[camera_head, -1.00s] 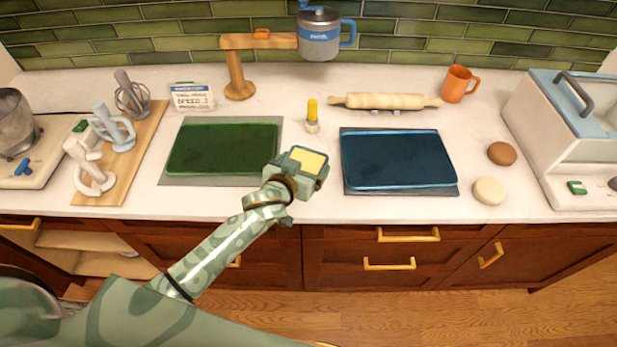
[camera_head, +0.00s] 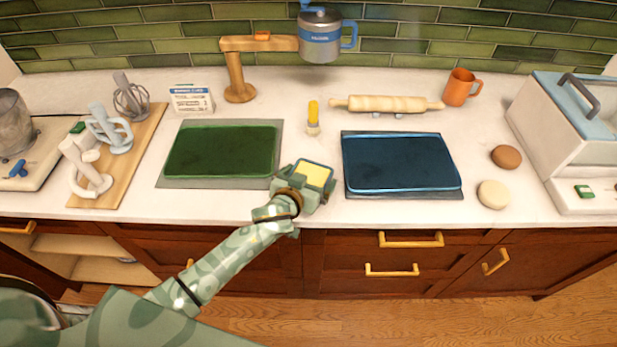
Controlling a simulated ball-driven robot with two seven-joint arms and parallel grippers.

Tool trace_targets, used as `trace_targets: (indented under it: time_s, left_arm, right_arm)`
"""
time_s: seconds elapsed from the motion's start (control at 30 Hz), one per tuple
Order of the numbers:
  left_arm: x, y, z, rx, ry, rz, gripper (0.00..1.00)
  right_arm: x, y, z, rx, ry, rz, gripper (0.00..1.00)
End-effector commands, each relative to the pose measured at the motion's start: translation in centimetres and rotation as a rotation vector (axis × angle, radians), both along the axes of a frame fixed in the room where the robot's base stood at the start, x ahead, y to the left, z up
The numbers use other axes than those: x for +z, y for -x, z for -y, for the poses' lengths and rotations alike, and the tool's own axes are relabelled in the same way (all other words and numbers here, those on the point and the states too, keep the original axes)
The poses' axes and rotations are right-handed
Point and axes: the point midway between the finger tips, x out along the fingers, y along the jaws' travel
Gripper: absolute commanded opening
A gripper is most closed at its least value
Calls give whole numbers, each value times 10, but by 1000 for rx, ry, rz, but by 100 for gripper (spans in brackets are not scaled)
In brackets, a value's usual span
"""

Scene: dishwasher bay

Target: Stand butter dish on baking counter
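The butter dish (camera_head: 314,173), a small squarish thing with a yellow top and a thin blue rim, is in my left gripper (camera_head: 307,183). The gripper appears shut on it; the fingers and the dish's underside are mostly hidden. It is at the front part of the pale baking counter (camera_head: 330,215), between the green tray and the blue tray. I cannot tell whether the dish touches the counter. My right gripper is not in view.
A green tray (camera_head: 222,150) lies left of the gripper and a blue tray (camera_head: 402,162) right. A narrow bare strip runs between the trays.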

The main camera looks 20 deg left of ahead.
Motion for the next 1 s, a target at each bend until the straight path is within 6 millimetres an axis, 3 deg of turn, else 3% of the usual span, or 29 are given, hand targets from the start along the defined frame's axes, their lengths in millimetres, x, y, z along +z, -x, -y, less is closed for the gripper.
trace_targets:
  time_s: [0.13,0.23,0.5,0.7,1.0]
  left_arm:
    - [5,0,0,-1,-2,1,100]
    - [8,12,-1,0,0,-1,100]
    - [33,69,-7,0,2,-1,100]
    - [45,101,-12,0,0,-1,100]
    - [49,110,-13,1,-1,1,100]
  right_arm:
    - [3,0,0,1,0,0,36]
    - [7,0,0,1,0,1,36]
    - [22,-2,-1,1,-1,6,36]
    - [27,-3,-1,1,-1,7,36]
    - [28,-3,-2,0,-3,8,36]
